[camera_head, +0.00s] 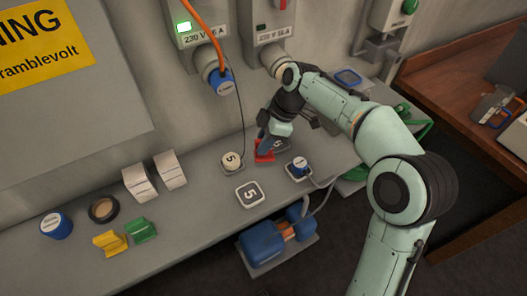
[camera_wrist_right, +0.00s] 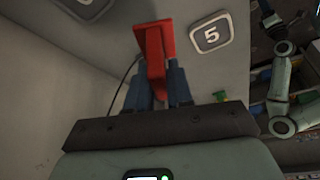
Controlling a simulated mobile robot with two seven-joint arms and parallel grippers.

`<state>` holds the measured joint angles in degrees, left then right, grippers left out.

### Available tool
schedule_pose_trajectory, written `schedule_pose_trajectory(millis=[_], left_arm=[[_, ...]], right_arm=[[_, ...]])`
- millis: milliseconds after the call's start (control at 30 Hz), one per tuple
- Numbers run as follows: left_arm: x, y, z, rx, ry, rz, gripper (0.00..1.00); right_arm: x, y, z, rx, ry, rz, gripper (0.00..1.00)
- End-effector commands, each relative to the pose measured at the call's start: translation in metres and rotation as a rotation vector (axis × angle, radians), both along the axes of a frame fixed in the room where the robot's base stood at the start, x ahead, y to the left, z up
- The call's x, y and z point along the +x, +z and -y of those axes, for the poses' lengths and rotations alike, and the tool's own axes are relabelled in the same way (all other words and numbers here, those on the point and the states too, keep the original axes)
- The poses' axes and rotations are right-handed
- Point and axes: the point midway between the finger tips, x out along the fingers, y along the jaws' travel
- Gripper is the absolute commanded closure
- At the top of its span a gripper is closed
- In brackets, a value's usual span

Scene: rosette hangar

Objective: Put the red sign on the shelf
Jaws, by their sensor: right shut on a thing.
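The red sign (camera_head: 264,150) is a small folded piece at the middle of the grey shelf (camera_head: 185,225) along the wall. My right gripper (camera_head: 266,141) is shut on it from above; the wrist view also shows the red sign (camera_wrist_right: 155,48) between the dark fingers (camera_wrist_right: 158,85). The sign is at or just above the shelf surface; I cannot tell if it touches. In the wrist view a pale green arm of mine (camera_wrist_right: 282,85) shows at the right edge, its gripper too small and dark to read.
A yellow sign (camera_head: 110,243) and a green sign (camera_head: 141,229) stand at the left. A cable hangs behind. Blue connectors (camera_head: 263,246) sit below the front edge.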

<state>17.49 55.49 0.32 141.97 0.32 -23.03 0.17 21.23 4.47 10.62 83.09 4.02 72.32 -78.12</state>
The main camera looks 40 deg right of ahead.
Motion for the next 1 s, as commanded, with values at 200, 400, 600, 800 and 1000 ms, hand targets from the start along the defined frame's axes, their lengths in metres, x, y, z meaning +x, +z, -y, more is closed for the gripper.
schedule_pose_trajectory(millis=[200,400,600,800,1000], left_arm=[[0.001,-0.004,0.0,0.001,0.002,0.006,0.57],[0.003,-0.008,0.0,0.003,0.003,0.013,0.57],[0.004,-0.008,0.0,0.003,0.004,0.015,0.57],[0.004,-0.009,0.0,0.002,0.003,0.015,0.57],[0.004,-0.01,0.0,0.002,0.003,0.017,0.57]], right_arm=[[0.0,-0.017,0.0,0.001,-0.002,0.001,1.0],[-0.001,-0.046,0.0,0.002,-0.001,-0.003,1.0],[0.003,-0.053,0.001,0.0,-0.002,0.002,1.0],[0.003,-0.055,0.0,-0.001,-0.001,0.002,1.0],[0.003,-0.056,0.001,-0.001,-0.001,0.002,0.54]])
